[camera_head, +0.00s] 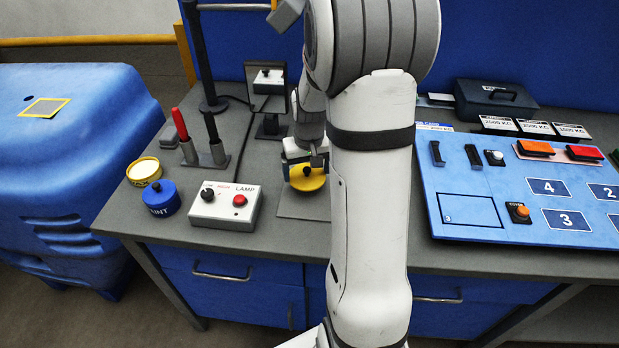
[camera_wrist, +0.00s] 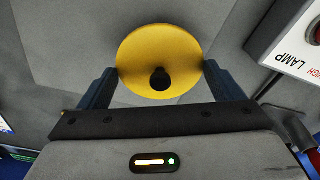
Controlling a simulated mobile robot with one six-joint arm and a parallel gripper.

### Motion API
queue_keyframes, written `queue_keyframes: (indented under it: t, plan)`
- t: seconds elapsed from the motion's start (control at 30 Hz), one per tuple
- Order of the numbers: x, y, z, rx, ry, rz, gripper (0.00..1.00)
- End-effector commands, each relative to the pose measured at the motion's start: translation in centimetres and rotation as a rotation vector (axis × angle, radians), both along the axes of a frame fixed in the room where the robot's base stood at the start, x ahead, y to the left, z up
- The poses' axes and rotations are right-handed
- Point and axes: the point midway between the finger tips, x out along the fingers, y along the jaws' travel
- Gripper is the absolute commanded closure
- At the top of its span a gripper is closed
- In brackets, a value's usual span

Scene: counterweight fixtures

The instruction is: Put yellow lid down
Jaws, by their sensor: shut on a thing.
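The yellow lid (camera_head: 308,182) is round and flat with a dark knob in its middle. My gripper (camera_head: 304,162) is shut on it, left of my arm in the head view. In the wrist view the yellow lid (camera_wrist: 150,50) sits between the two dark fingers of my gripper (camera_wrist: 160,75), its knob facing the camera. The lid is over a grey plate (camera_head: 290,206) on the bench; I cannot tell whether it touches the plate. A yellow-rimmed tin (camera_head: 144,170) with a pale top stands at the left of the bench.
A blue paint tin (camera_head: 161,198) stands beside the yellow-rimmed one. The lamp control box (camera_head: 225,206) is just left of the lid. A stand with red and black handles (camera_head: 205,153) is behind it. A blue panel (camera_head: 470,205) covers the right side.

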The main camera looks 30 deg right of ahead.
Motion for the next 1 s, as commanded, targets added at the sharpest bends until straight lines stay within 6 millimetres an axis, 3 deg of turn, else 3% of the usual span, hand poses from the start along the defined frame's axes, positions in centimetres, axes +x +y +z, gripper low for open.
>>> queue_keyframes:
  t: [0.3, 0.7, 0.73, 0.87, 1.0]
  plan:
    - [-0.1, -0.2, -3.8, 0.000, 0.001, -0.005, 0.34]
    - [-0.1, -0.3, -4.6, 0.000, -0.001, -0.006, 0.34]
    - [-0.1, -0.3, -4.5, 0.000, -0.001, -0.006, 0.11]
    - [-0.1, -0.3, -4.4, 0.000, -0.001, -0.007, 0.01]
    - [-0.1, -0.3, -4.4, 0.000, -0.001, -0.007, 0.00]
